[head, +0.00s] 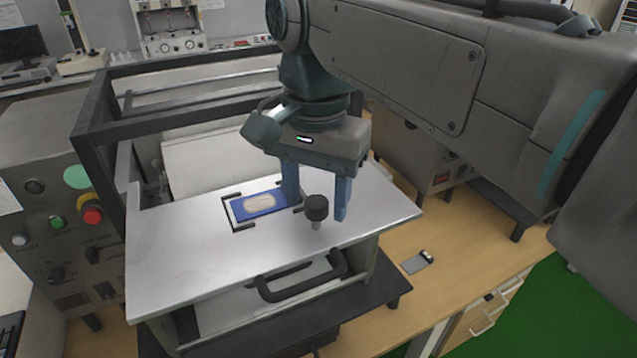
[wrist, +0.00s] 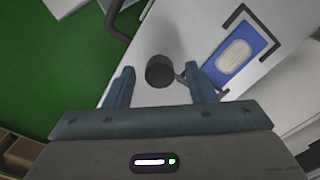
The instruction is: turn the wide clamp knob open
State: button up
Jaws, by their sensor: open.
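A dark round clamp knob (head: 317,207) stands on a thin light post on the metal plate (head: 180,260), near its front right part. My gripper (head: 317,212) points down over the plate with its two blue fingers apart. In the head view the knob shows between the fingers, nearer the camera. In the wrist view the knob (wrist: 159,71) lies between and just beyond the open fingertips (wrist: 160,80), apart from both. My gripper is open and empty. A blue card with a pale oval (head: 259,204) lies in black corner brackets left of the knob.
A black handle (head: 300,282) sticks out at the front below the plate. A dark frame (head: 100,120) rises behind the plate. A control box with buttons (head: 58,222) stands at the left. The plate's left part is clear.

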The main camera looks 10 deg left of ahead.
jog(key=c, duration=1)
jog(key=shift+o, duration=0.2)
jog(key=n+p, duration=0.1)
jog(key=n, duration=0.3)
jog(key=shift+r+n, duration=0.1)
jog(key=shift+n, duration=0.3)
jog(key=n, duration=0.4)
jog(key=shift+n, duration=0.3)
jog(key=n, duration=0.4)
jog(key=shift+n+p, duration=0.3)
jog(key=shift+p, duration=0.05)
jog(key=shift+n, duration=2)
